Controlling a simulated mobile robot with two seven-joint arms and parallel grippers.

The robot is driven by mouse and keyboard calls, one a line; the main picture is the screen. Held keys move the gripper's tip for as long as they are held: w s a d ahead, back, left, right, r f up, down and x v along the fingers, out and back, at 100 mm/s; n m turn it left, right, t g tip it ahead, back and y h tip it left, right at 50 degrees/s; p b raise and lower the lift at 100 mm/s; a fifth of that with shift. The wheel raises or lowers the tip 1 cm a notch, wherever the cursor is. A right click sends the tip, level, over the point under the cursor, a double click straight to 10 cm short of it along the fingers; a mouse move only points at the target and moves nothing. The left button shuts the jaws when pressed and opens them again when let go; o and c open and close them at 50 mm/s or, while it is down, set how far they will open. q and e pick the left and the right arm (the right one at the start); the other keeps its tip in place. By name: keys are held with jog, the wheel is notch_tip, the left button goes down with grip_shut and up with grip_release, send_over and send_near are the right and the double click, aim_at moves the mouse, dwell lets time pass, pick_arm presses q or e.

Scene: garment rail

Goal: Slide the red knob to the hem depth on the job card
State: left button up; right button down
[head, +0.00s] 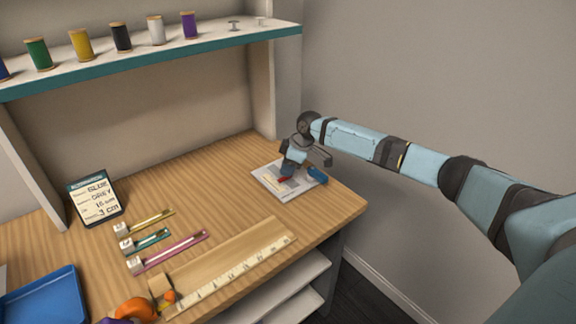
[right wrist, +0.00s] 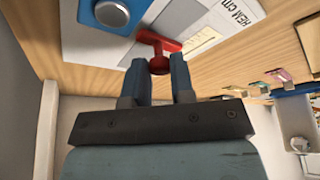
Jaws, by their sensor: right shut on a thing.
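The red knob (head: 284,179) sits on the white hem gauge board (head: 272,187) at the right end of the table. In the right wrist view the red knob (right wrist: 160,44) is T-shaped, beside a pale scale and the lettering "HEM cm". My right gripper (right wrist: 166,75) is shut on the knob's stem; in the head view my right gripper (head: 287,172) partly hides the knob. The knob's exact scale reading is too small to tell. The job card (head: 97,198) stands at the left; its last line appears to read 3 cm. My left gripper is out of view.
A blue tray (head: 45,296) is front left. The shelf (head: 150,56) holds thread spools. Bare wood surrounds the board's left.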

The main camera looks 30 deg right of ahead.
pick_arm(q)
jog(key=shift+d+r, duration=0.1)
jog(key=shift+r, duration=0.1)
pick_arm(e)
jog(key=c, duration=1)
grip_release()
pick_arm(q)
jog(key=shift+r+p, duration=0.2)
jog(key=shift+p, duration=0.9)
pick_arm(e)
jog(key=v, duration=1.4)
jog(key=shift+s+f, duration=0.1)
